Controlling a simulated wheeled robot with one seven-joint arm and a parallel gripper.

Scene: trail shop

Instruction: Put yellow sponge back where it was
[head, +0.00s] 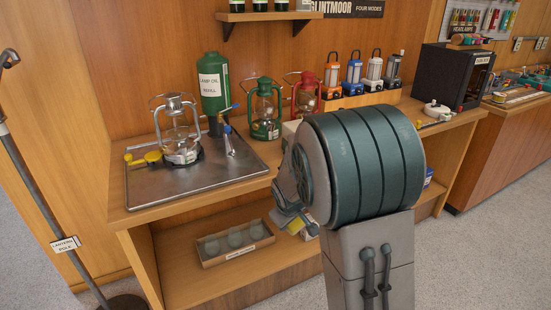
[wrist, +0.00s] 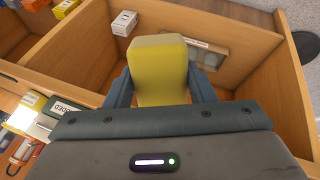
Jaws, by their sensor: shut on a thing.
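The yellow sponge (wrist: 158,72) is held between the two blue-grey fingers of my gripper (wrist: 160,88) in the wrist view. It hangs over the open shelf space under the counter. In the head view my gripper (head: 298,218) is in front of the counter's front edge, below the counter top. Only a small yellow part of the sponge (head: 294,227) shows there, and my arm hides much around it. The lower shelf (head: 190,282) lies below and to the left of my gripper.
A labelled tray (head: 208,263) with glass globes stands on the lower shelf, left of my gripper. A small white box (wrist: 124,22) stands on the shelf. The counter top holds a metal tray (head: 140,197) with a lantern (head: 178,140), and more lanterns. A pole (head: 45,190) stands at left.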

